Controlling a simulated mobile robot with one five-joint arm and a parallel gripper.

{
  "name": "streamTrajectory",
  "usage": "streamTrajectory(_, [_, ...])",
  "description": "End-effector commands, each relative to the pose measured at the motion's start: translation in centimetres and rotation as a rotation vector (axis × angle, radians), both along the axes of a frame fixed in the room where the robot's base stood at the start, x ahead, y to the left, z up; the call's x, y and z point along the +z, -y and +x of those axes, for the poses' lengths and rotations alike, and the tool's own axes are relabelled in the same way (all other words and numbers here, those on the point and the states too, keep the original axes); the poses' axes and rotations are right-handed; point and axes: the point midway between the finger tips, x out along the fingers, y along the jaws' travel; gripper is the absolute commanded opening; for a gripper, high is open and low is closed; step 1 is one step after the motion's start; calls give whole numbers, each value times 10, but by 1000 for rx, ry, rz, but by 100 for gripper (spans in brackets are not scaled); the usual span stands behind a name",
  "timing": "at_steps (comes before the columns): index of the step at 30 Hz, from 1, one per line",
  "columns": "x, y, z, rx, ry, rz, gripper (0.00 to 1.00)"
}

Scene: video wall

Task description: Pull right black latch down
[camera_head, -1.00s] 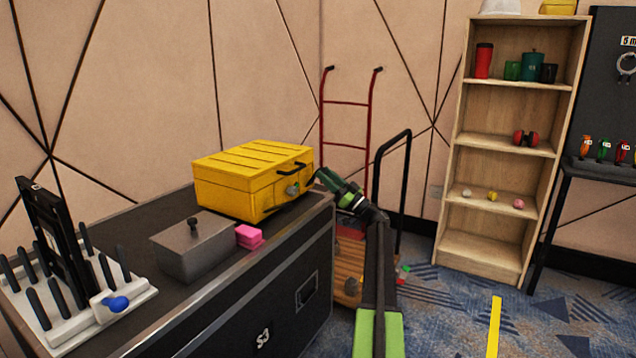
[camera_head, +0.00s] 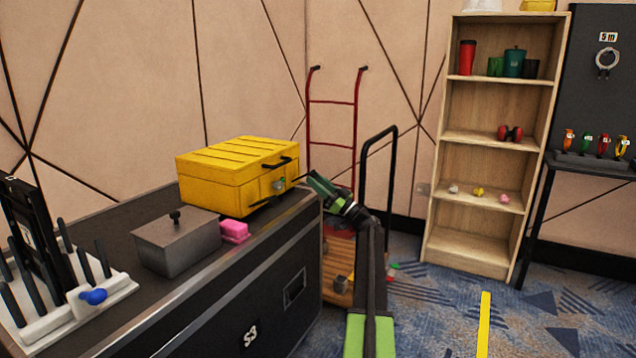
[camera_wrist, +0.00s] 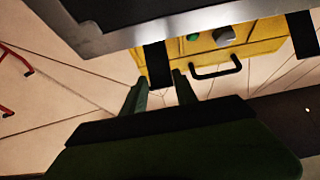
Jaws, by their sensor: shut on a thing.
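The yellow case (camera_head: 208,187) sits on the black road case, with its front face turned to the right. It appears upside down in the wrist view (camera_wrist: 265,48). That face bears a black handle (camera_wrist: 217,71), a grey knob (camera_wrist: 224,36) and a small green button (camera_wrist: 193,37). One black latch (camera_wrist: 157,66) lies between my fingertips; another black latch (camera_wrist: 302,36) is at the far side of the handle. My gripper (camera_head: 308,181) is at the right end of the case's front, and its fingers (camera_wrist: 160,84) are closed on the nearer latch.
A grey lidded box (camera_head: 178,245) and a pink block (camera_head: 235,231) stand beside the yellow case on the road case (camera_head: 235,300). A red hand truck (camera_head: 333,103) and a wooden shelf (camera_head: 480,238) stand behind. Carpet is open at the right.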

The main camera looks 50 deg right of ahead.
Motion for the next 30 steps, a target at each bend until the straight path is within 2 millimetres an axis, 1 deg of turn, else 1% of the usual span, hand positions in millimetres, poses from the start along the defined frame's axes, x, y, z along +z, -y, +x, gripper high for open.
streamTrajectory(1, [-3, -4, 4, 5, -10, -7, 0])
streamTrajectory(11, [-3, -4, 4, 5, -10, -7, 0])
streamTrajectory(12, [-3, -4, 4, 5, -10, -7, 38])
streamTrajectory(16, [-3, -3, 3, 3, -9, -7, 55])
streamTrajectory(17, [-2, -2, 2, 2, -8, -6, 56])
streamTrajectory(26, [-4, 0, -1, 0, -6, -4, 56])
streamTrajectory(29, [-12, 2, -11, -2, -6, -4, 56])
streamTrajectory(30, [-18, 4, -18, -3, -6, -4, 56])
